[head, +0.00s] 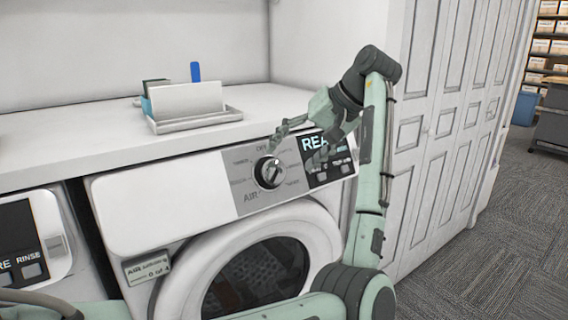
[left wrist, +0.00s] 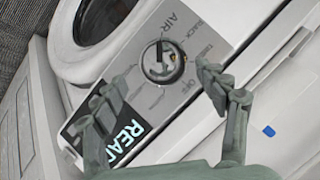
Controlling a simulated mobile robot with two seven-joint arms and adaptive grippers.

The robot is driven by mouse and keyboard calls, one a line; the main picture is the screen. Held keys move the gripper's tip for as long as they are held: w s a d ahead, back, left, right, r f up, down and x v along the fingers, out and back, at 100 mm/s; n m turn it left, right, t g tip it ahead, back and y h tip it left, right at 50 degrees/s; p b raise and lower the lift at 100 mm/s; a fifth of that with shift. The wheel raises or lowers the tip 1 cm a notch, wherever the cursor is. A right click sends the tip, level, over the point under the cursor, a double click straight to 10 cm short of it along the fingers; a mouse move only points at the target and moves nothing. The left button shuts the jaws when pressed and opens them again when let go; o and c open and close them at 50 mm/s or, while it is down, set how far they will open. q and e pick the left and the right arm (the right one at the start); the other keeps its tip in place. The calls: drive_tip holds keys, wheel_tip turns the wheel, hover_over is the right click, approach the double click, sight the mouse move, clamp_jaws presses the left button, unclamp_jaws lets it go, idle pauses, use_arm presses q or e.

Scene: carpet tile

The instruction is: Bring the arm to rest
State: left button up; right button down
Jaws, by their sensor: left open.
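My left arm rises in front of the white dryer (head: 160,195) in the head view. My left gripper (head: 286,146) is at its control panel, close to the round black dial (head: 268,172). In the left wrist view the gripper (left wrist: 162,95) is open, its two fingers spread on either side of the dial (left wrist: 163,62), with nothing between them. I cannot tell whether a finger touches the dial. The lit display (head: 318,143) is partly hidden by the gripper. My right gripper is not in view.
A tray (head: 196,120) with a white card and a blue-handled item stands on the white counter (head: 60,125). Another machine (head: 30,240) is at the left. White panelled doors (head: 440,115) stand close to the right of my arm. Carpet floor (head: 500,250) is open at the right.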

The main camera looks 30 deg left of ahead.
sight(277, 170)
use_arm(q)
drive_tip(key=shift+d+r, duration=0.25)
drive_tip(key=shift+r, duration=0.05)
drive_tip(key=x, duration=0.7)
drive_tip(key=shift+a+f, duration=0.2)
drive_tip(key=shift+m+g, duration=0.3)
drive_tip(key=shift+m, duration=0.3)
